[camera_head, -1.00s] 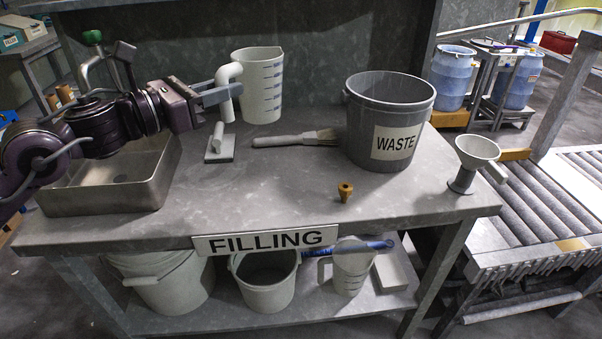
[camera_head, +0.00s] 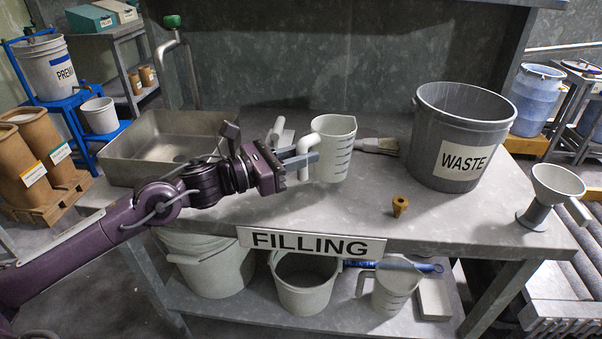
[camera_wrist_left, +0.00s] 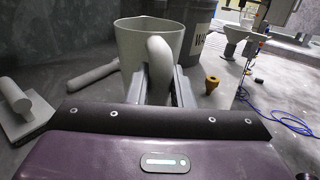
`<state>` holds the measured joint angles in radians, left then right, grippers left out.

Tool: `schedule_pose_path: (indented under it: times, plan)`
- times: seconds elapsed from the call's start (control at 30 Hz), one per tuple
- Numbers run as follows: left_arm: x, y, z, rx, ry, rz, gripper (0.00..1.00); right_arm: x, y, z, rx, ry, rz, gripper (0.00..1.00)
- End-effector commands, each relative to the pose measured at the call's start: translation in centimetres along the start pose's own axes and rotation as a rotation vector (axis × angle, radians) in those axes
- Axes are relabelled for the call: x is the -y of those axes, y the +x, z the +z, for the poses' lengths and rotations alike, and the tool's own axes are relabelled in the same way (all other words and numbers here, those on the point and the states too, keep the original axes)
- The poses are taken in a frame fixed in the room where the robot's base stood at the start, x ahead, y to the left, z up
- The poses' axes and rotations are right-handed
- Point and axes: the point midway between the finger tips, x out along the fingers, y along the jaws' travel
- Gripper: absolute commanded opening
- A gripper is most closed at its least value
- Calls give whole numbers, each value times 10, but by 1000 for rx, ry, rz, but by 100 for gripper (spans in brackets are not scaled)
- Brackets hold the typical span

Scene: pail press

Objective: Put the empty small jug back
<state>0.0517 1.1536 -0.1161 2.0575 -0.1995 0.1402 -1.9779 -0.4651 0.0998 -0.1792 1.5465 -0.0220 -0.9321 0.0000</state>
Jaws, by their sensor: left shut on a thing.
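A pale grey jug (camera_head: 336,152) with blue measuring marks is upright over the middle of the bench. My left gripper (camera_head: 306,158) is shut on its handle, reaching in from the left. In the left wrist view the jug (camera_wrist_left: 148,40) stands upright beyond the fingers, with the handle between them. I cannot tell whether its base touches the bench, and its inside is not clearly seen. A second marked jug (camera_head: 396,288) sits on the lower shelf under the bench. My right gripper is not in view.
The grey WASTE pail (camera_head: 455,125) stands right of the jug, with a brush (camera_head: 378,146) between them. A metal sink tray (camera_head: 165,140) is at left. The front middle of the bench (camera_head: 350,210) is clear.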

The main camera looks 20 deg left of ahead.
Motion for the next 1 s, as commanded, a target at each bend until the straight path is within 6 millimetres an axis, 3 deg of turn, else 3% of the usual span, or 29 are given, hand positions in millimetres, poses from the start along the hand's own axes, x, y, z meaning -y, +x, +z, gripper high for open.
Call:
schedule_pose_path:
  times: [0.3, 0.73, 0.77, 0.8, 0.9, 1.0]
  plan:
    - [0, 0, -41, 1, -1, 1, 0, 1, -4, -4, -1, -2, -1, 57]
    - [1, 0, -44, 0, 1, 0, 0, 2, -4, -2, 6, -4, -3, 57]
    - [1, 0, -44, -1, 1, 0, 21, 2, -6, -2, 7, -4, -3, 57]
    - [1, 0, -44, -1, 1, 0, 26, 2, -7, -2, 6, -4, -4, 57]
    - [1, 0, -44, -1, 0, 0, 39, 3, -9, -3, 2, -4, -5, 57]
    - [1, 0, -44, -1, 0, 0, 42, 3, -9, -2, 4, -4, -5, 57]
